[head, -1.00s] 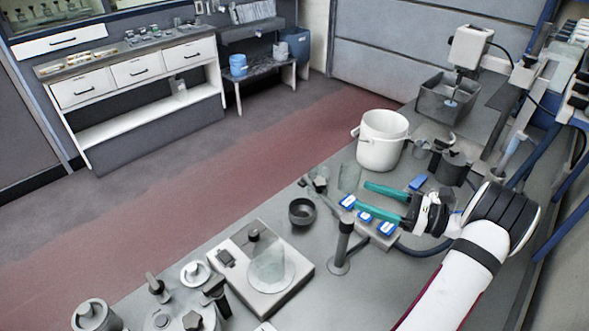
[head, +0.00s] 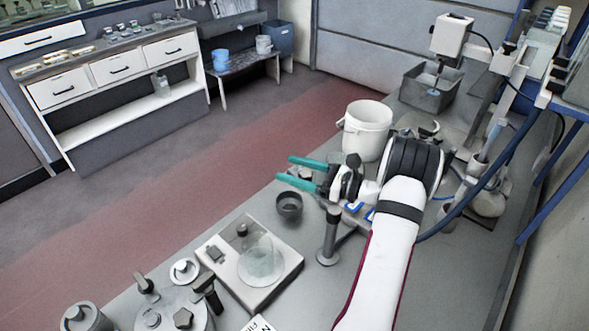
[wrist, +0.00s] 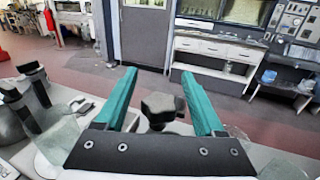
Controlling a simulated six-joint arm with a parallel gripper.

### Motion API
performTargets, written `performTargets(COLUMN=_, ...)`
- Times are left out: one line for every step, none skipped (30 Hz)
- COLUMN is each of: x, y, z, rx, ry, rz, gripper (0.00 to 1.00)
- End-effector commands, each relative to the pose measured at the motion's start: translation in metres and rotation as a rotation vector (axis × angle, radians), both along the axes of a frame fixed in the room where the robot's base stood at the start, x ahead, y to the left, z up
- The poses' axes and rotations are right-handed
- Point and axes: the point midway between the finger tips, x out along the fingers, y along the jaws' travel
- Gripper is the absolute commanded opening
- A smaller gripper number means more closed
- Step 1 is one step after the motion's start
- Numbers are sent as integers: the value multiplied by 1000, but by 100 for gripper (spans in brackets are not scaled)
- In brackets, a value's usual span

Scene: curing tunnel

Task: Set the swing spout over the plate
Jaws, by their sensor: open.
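My gripper (head: 285,169) is open, its two teal fingers pointing left above the bench. In the wrist view, a dark knob (wrist: 160,106) shows between the open fingers (wrist: 158,72), with gaps on both sides; I cannot tell how deep it sits. A grey upright post (head: 329,240) on a round foot stands just in front of my wrist. It may carry the swing spout, but my arm hides most of what joins it. A white square base (head: 218,268) with a clear cone (head: 260,262) on it stands at front left; the plate may be there.
A dark cup (head: 289,206) stands between my gripper and the white base. A white bucket (head: 368,128) and a grey bin (head: 425,91) are behind my wrist. Lidded metal vessels (head: 160,310) crowd the front left. The red floor strip (head: 190,180) beyond the bench is clear.

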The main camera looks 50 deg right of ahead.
Motion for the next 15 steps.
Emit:
performTargets(x=0, y=0, z=0, rx=0, ry=0, rz=0, gripper=71)
performTargets(x=0, y=0, z=0, rx=0, ry=0, rz=0, gripper=67)
performTargets(x=0, y=0, z=0, rx=0, ry=0, rz=0, gripper=60)
performTargets(x=0, y=0, z=0, rx=0, ry=0, rz=0, gripper=54)
performTargets(x=0, y=0, z=0, rx=0, ry=0, rz=0, gripper=49)
performTargets(x=0, y=0, z=0, rx=0, ry=0, rz=0, gripper=42)
performTargets(x=0, y=0, z=0, rx=0, ry=0, rz=0, gripper=36)
performTargets(x=0, y=0, z=0, rx=0, ry=0, rz=0, gripper=31)
performTargets(x=0, y=0, z=0, rx=0, ry=0, rz=0, gripper=24)
performTargets(x=0, y=0, z=0, rx=0, ry=0, rz=0, gripper=18)
performTargets(x=0, y=0, z=0, rx=0, ry=0, rz=0, gripper=13)
performTargets(x=0, y=0, z=0, rx=0, ry=0, rz=0, gripper=6)
performTargets(x=0, y=0, z=0, rx=0, ry=0, rz=0, gripper=0)
performTargets(x=0, y=0, z=0, rx=0, ry=0, rz=0, gripper=0)
performTargets(x=-1, y=0, z=0, rx=0, ry=0, rz=0, gripper=0)
